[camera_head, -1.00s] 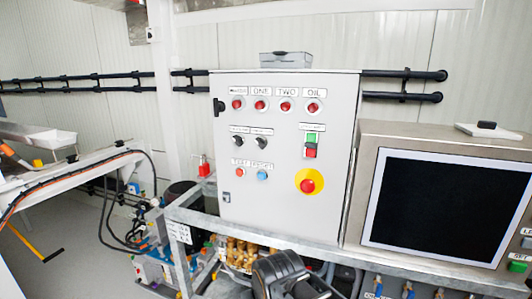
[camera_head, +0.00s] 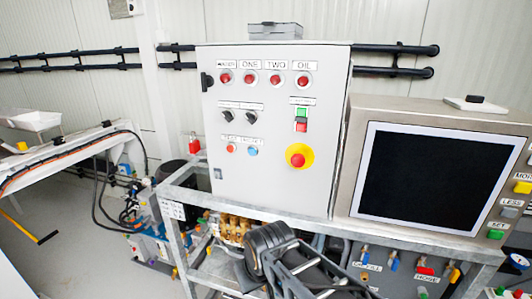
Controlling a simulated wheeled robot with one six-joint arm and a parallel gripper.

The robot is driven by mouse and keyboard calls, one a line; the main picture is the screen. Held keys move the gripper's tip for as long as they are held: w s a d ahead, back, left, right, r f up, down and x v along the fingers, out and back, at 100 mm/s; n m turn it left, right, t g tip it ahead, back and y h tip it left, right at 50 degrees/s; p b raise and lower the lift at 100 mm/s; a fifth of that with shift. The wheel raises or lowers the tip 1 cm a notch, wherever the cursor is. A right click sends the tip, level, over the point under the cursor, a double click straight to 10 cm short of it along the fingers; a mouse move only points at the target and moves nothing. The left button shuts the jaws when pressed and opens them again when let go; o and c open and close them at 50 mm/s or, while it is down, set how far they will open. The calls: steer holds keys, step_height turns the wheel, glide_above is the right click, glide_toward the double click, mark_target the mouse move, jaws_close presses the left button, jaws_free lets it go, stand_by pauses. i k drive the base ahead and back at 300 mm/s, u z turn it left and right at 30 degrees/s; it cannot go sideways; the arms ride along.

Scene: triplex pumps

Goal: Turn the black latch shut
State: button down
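The black latch (camera_head: 207,81) is a small dark piece on the upper left edge of the grey control cabinet (camera_head: 225,187). It looks upright, but it is too small to tell whether it is turned open or shut. The cabinet door looks flush with its box. Part of my arm, a black rounded joint with grey links, rises at the bottom middle, below and to the right of the latch. It is well apart from the latch. I see no gripper fingers.
A metal frame (camera_head: 178,212) runs below the cabinet. A screen unit (camera_head: 430,185) stands at right. Red lamps (camera_head: 250,78), switches (camera_head: 251,117) and an emergency stop (camera_head: 299,157) are on the cabinet front. Black pipes (camera_head: 398,49) run along the wall. A grey box (camera_head: 275,30) sits on top.

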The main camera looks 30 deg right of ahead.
mark_target(203, 74)
steer(key=k, duration=1.3)
steer(key=u, duration=0.6)
steer(key=i, duration=0.7)
steer(key=u, duration=0.55)
steer(key=i, duration=0.75)
steer(key=z, duration=0.95)
steer(key=i, duration=0.65)
steer(key=z, duration=0.7)
